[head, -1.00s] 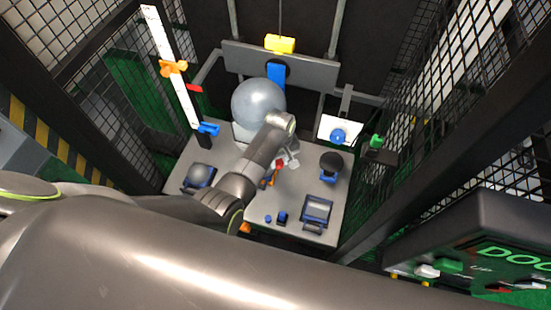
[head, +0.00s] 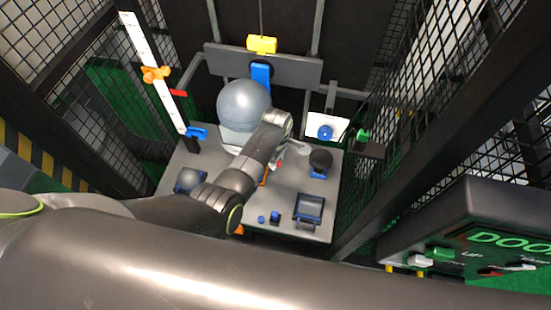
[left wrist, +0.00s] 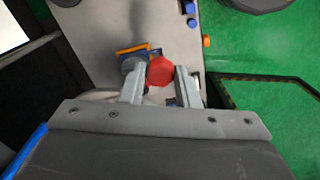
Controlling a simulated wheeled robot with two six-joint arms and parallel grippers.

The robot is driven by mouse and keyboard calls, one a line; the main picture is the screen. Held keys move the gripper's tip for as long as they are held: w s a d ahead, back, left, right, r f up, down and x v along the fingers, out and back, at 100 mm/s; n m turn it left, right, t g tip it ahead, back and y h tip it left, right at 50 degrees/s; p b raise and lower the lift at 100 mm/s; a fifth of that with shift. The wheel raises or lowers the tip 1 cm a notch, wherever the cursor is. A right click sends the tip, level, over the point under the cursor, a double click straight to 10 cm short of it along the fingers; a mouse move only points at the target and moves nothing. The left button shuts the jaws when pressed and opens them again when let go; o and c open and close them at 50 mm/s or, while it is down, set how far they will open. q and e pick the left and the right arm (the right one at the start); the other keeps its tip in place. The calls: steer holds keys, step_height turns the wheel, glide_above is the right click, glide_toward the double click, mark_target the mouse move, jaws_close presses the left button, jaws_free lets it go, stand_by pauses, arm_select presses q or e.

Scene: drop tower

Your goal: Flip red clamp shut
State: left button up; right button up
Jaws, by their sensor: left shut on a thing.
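The red clamp (left wrist: 160,70) shows in the left wrist view as a red block between the two grey fingers of my left gripper (left wrist: 161,78). An orange part (left wrist: 131,50) lies just beyond the left finger. In the head view, my left gripper (head: 287,150) is low over the grey table, and only a small piece of red shows beside it. My left gripper is shut on the red clamp. The lower part of the clamp is hidden by the fingers and the arm. My right gripper is not in view.
The grey table (head: 287,199) holds a large grey sphere (head: 243,104), a black round piece on a blue base (head: 320,160) and a blue-framed tray (head: 309,208). Dark mesh walls close in both sides. A door control box (head: 480,232) stands at right.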

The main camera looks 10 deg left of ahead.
arm_select(q)
steer(key=shift+w, duration=0.1)
steer(key=o, duration=1)
steer(key=shift+a, duration=0.1)
steer(key=shift+c, duration=0.2)
steer(key=shift+r, duration=0.55)
arm_select(e)
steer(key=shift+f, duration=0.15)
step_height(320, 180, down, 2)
steer(key=shift+b, duration=1.2)
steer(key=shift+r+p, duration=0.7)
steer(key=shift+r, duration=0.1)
arm_select(q)
step_height(320, 180, up, 16)
steer(key=shift+r, duration=0.2)
steer(key=shift+f, duration=0.1)
